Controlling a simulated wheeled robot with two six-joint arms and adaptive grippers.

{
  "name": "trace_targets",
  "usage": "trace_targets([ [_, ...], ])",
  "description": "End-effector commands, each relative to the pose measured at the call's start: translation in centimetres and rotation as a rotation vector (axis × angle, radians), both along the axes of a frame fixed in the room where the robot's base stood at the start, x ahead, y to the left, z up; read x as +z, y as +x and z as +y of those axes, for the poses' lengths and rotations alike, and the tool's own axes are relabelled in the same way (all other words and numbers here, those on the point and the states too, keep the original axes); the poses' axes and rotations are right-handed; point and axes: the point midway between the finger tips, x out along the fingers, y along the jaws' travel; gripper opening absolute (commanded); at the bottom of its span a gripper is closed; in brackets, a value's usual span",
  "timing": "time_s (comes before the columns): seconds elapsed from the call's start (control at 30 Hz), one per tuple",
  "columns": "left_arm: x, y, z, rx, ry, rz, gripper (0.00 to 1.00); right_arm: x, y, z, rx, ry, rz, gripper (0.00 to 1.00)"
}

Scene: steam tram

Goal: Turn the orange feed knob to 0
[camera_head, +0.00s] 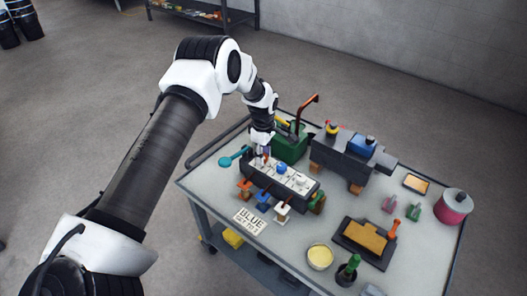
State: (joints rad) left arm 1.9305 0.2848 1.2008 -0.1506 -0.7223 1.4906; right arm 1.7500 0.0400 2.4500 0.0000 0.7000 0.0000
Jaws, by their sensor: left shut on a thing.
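A dark box with a pale top panel (291,179) stands at the left of the table, with a row of knobs on top. A blue knob (281,169) and a white knob (301,182) show on it. Below its front are an orange fitting (243,186), a blue fitting (263,198) and a white fitting (283,210). My left gripper (262,160) points down at the panel's left end, shut on the orange feed knob there, which is mostly hidden by the fingers. Its setting cannot be read. My right gripper is not in view.
A teal-handled tool (229,161) lies left. A tray (350,243) and yellow tub (320,257) are at the front.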

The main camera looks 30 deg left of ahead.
Motion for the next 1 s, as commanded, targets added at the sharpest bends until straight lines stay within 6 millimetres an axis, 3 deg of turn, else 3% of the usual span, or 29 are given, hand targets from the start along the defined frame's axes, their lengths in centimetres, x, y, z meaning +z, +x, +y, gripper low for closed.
trace_targets([
  [0.4,0.04,-0.03,0.01,-0.393,0.0,-0.001,0.01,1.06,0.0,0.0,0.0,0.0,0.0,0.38],
  [1.0,-0.03,-0.05,0.06,-0.963,0.0,-0.001,0.01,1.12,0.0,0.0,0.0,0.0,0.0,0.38],
])
